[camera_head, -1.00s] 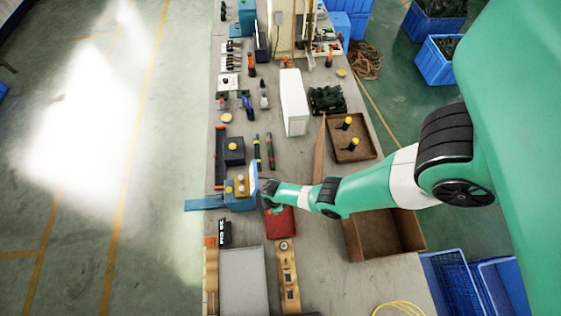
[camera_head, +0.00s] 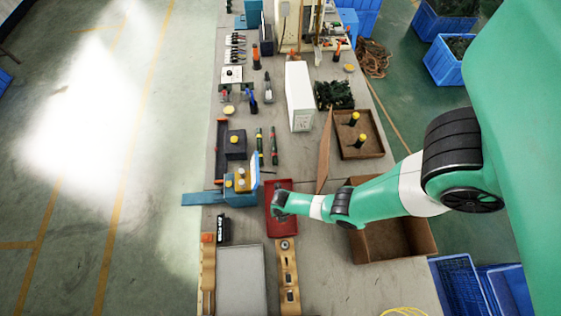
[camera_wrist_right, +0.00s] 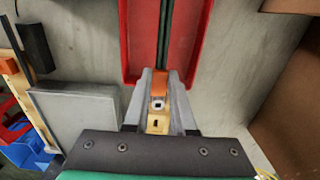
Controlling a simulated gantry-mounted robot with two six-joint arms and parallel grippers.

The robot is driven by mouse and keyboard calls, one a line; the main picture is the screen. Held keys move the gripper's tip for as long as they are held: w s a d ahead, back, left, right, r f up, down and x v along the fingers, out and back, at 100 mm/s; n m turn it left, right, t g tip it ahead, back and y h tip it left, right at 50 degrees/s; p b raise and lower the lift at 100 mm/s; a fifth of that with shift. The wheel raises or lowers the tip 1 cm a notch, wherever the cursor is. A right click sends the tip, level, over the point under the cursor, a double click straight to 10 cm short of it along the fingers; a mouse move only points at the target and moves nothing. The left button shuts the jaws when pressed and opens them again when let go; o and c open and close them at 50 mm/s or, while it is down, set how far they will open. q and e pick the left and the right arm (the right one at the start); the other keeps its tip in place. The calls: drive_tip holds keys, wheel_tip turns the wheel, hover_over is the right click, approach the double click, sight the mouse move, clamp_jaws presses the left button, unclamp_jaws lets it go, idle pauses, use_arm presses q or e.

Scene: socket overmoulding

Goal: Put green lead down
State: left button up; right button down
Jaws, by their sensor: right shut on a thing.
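A red tray (camera_head: 290,229) lies on the bench, and its base also shows in the right wrist view (camera_wrist_right: 142,35). My right gripper (camera_head: 279,204) is over the tray. In the right wrist view my right gripper (camera_wrist_right: 161,78) is shut on the dark green lead (camera_wrist_right: 164,35), with an orange part (camera_wrist_right: 161,86) between the fingers. The lead runs away from the jaws along the tray. I cannot tell whether it touches the tray base. My left gripper is not in view.
A blue fixture (camera_head: 239,199) stands left of the tray. A wooden strip (camera_head: 288,272) and a grey panel (camera_head: 243,282) lie nearer. A brown box (camera_head: 375,241) is to the right. Two dark green sticks (camera_head: 273,147) lie farther back. Bare bench surrounds parts of the tray.

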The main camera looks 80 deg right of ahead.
drive_tip(key=shift+f+b, duration=5)
drive_tip(key=shift+f, duration=0.2)
drive_tip(key=c, duration=0.7)
unclamp_jaws()
drive_tip(key=shift+r, duration=0.15)
drive_tip(key=shift+c, duration=0.2)
drive_tip(key=shift+r, duration=0.1)
wheel_tip(320, 180, up, 12)
drive_tip(key=p, duration=1.2)
drive_tip(key=shift+r+p, duration=0.15)
drive_tip(key=shift+p, duration=0.25)
